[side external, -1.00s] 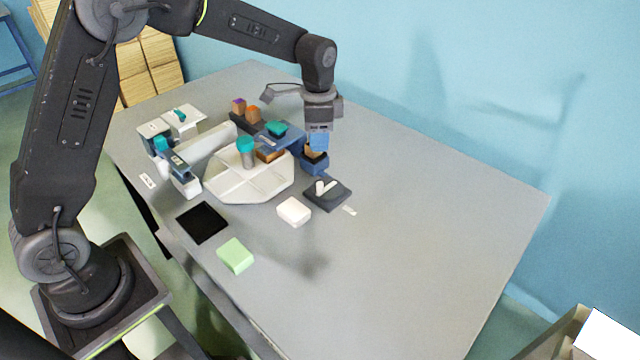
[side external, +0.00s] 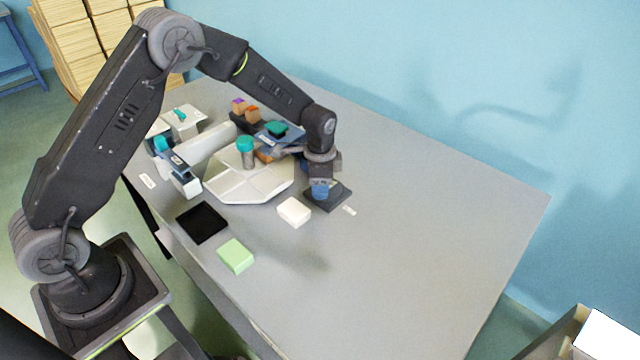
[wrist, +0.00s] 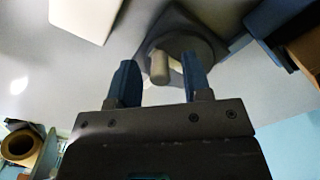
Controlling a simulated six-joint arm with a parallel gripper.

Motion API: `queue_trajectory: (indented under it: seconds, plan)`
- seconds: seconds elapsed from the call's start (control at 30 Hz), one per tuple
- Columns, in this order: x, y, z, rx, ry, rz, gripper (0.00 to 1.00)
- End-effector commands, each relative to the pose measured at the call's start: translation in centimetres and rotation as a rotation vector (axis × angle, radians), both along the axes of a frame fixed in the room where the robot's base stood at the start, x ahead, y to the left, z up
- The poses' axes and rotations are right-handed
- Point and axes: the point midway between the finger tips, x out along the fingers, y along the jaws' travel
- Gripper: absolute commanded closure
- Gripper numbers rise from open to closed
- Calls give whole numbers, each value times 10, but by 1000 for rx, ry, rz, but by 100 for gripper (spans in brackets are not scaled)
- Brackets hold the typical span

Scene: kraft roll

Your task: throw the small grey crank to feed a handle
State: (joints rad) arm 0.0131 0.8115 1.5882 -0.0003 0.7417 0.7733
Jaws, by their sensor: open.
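The small grey crank (wrist: 160,67) sits on a dark square base (side external: 340,194) at the right of the equipment on the table. In the wrist view its light grey upright knob stands between the two blue fingertips of my gripper (wrist: 160,82), with a gap on each side. The dark base also shows there (wrist: 152,45), with a round grey disc on it. In the side view my gripper (side external: 320,190) points down right over the base and hides the crank. My gripper is open and empty.
A white block (side external: 294,212) lies just left of the crank base, and a green block (side external: 236,256) and a black square (side external: 202,222) lie nearer the front. A pale eight-sided tray (side external: 250,190) with a teal-topped post (side external: 245,152) stands behind left. The table's right side is clear.

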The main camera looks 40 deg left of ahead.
Motion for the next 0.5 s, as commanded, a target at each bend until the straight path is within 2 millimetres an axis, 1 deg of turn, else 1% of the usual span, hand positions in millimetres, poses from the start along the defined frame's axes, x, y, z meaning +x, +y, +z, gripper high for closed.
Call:
queue_trajectory:
  seconds: [0.1, 0.33, 0.5]
  plan:
    - [0, 0, -4, 0, 0, 0, 55]
    - [0, 0, -3, 0, 0, 0, 56]
    - [0, 0, -3, 0, 0, 0, 72]
